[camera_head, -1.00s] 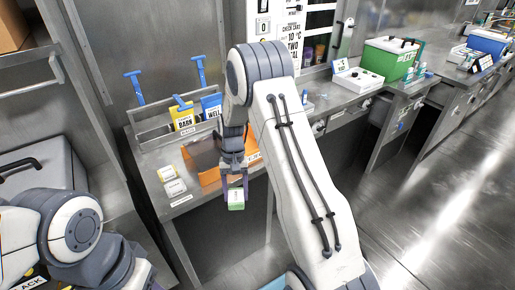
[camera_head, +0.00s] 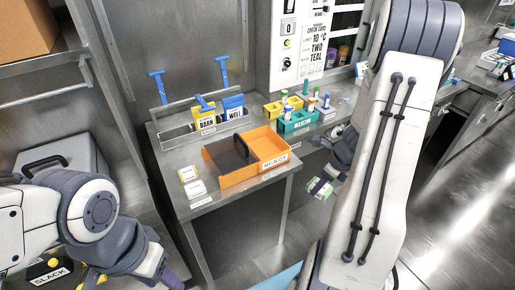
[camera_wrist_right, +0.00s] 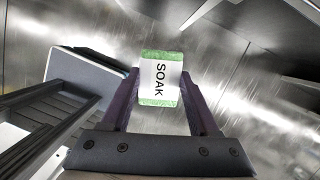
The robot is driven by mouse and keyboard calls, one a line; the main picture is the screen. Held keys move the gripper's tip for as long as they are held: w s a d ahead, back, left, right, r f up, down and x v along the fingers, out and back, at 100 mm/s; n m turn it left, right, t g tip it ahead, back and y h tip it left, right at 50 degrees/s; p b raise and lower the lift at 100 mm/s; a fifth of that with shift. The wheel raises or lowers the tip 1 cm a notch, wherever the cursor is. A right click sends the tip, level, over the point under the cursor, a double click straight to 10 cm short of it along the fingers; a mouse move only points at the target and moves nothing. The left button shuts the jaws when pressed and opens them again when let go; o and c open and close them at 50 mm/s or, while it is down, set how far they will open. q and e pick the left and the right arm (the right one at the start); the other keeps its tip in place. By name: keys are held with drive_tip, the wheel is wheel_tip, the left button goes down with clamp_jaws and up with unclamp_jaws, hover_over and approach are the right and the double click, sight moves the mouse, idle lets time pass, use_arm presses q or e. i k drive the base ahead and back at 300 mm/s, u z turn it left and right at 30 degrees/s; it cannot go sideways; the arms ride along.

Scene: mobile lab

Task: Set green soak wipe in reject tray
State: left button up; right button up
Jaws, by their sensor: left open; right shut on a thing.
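The green soak wipe (camera_head: 318,193), a small green and white packet, is held in my right gripper (camera_head: 323,183), off the right side of the bench. In the right wrist view the wipe (camera_wrist_right: 160,80) sits between the two fingers with its SOAK label showing. My left gripper (camera_head: 168,280) is at the bottom left, partly cut off, and away from the bench.
Two small labelled packets (camera_head: 188,174) lie left of the tray. Behind stand a metal holder (camera_head: 178,140) with blue-handled tools and BARN and WELL cards, and a teal rack (camera_head: 298,123) with a yellow rack (camera_head: 273,109). A grey case (camera_head: 65,165) is at left.

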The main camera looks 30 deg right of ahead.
sight(263, 153)
drive_tip(key=i, duration=0.85)
